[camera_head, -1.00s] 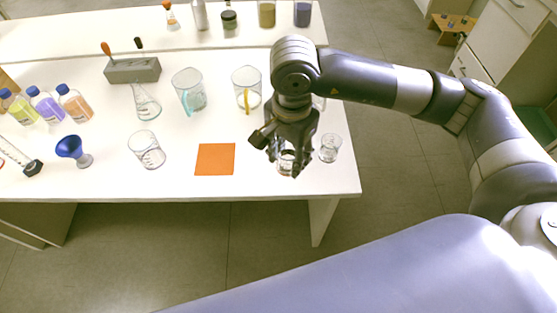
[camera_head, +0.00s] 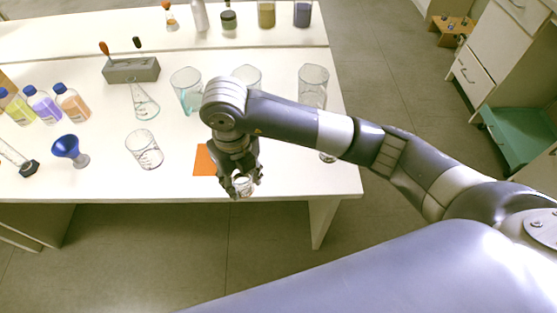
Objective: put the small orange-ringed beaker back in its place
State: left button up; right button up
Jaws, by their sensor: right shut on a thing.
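My right gripper (camera_head: 243,183) is shut on a small clear glass beaker (camera_head: 243,188). It holds the beaker near the front edge of the white table, just right of the orange square mat (camera_head: 204,162). The fingers and their blur hide most of the beaker, and I cannot make out an orange ring on it. My right arm covers the right part of the mat. My left gripper is not in view.
A clear beaker (camera_head: 145,150) stands left of the mat, and a blue funnel (camera_head: 67,148) farther left. Behind stand a teal-marked beaker (camera_head: 187,92) and a tall beaker (camera_head: 313,88). A small glass (camera_head: 327,157) shows partly under my arm.

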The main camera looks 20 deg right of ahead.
jog(key=m, duration=0.1)
jog(key=a+m, duration=0.1)
jog(key=shift+s+a+f+m, duration=0.15)
jog(key=shift+a+f+m, duration=0.05)
jog(key=shift+f+m, duration=0.2)
jog(key=shift+d, duration=0.15)
jog(key=w+d+p, duration=0.1)
jog(key=w+d, duration=0.2)
jog(key=d, duration=0.1)
jog(key=w+d+f+p, duration=0.1)
jog(key=w+d, duration=0.1)
jog(key=d, duration=0.2)
jog(key=w+d+p, duration=0.1)
jog(key=w+d, duration=0.2)
jog(key=shift+w+d+f, duration=0.15)
jog(key=shift+w+d, duration=0.15)
jog(key=shift+d, duration=0.1)
jog(key=shift+w+d+f, duration=0.15)
jog(key=shift+w+d, duration=0.15)
jog(key=shift+d, duration=0.15)
notch_tip(320, 180, down, 3)
jog(key=shift+f+p, duration=0.2)
jog(key=shift+p, duration=0.35)
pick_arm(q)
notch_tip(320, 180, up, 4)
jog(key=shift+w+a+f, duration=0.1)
pick_arm(e)
jog(key=shift+f, duration=0.1)
